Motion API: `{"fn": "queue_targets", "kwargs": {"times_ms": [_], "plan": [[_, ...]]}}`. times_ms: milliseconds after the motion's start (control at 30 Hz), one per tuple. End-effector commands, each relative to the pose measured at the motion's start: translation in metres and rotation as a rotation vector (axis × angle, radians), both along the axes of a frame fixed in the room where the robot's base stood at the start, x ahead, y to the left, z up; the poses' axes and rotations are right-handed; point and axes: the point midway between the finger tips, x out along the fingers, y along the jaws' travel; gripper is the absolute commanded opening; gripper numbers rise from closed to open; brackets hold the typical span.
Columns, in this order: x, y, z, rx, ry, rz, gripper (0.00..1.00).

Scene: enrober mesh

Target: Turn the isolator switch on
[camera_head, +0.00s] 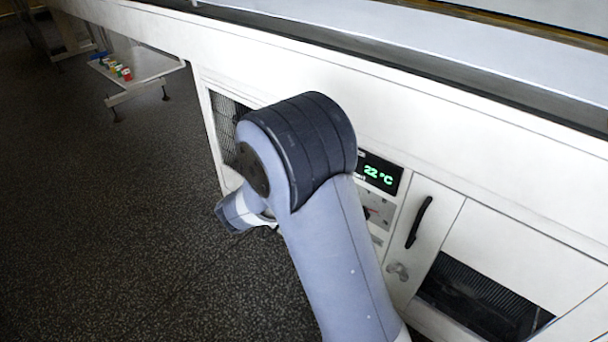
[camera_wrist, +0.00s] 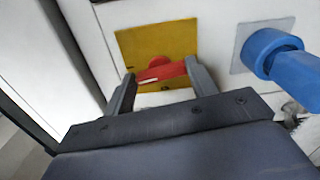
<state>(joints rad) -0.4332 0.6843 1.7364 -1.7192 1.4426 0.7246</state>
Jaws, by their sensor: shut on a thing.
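The isolator switch is a red rotary handle (camera_wrist: 165,69) on a square yellow plate (camera_wrist: 142,41), in the upper middle of the wrist view. The handle lies nearly level, with its right end slightly higher. My gripper (camera_wrist: 160,75) has one dark finger at each end of the red handle and is shut on it. In the head view my arm hides the switch and the gripper.
Dark floor (camera_head: 120,230) is clear at left.

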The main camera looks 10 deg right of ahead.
Motion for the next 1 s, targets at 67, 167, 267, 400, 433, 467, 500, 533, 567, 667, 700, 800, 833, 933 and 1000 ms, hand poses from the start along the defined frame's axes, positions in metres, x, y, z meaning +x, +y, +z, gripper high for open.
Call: {"fn": "queue_targets", "kwargs": {"times_ms": [67,167,267,400,433,467,500,533,567,667,700,800,833,933,1000], "plan": [[-0.0006,-0.0006,-0.0058,0.027,-0.035,-0.002,0.32],[-0.0006,-0.0006,-0.0048,0.053,-0.069,-0.002,0.32],[-0.0007,-0.0006,-0.004,0.07,-0.092,-0.003,0.32],[-0.0007,-0.0007,-0.0027,0.085,-0.113,-0.003,0.32],[-0.0008,-0.0007,-0.0024,0.087,-0.116,-0.003,0.32],[-0.0008,-0.0007,-0.0022,0.089,-0.117,-0.003,0.32],[-0.0008,-0.0007,-0.0019,0.09,-0.119,-0.003,0.32],[-0.0007,-0.0008,-0.0017,0.09,-0.12,-0.003,0.32],[-0.0007,-0.0008,-0.0016,0.091,-0.121,-0.003,0.32],[-0.0007,-0.0007,-0.0013,0.091,-0.121,-0.003,0.32],[-0.0008,-0.0008,-0.0013,0.091,-0.121,-0.003,0.32],[-0.0007,-0.0007,-0.0013,0.091,-0.121,-0.003,0.32],[-0.0007,-0.0007,-0.0014,0.091,-0.121,-0.003,0.32],[-0.0006,-0.0007,-0.0013,0.091,-0.121,-0.003,0.59],[-0.0005,-0.0006,-0.0012,0.09,-0.121,-0.002,0.65]]}}
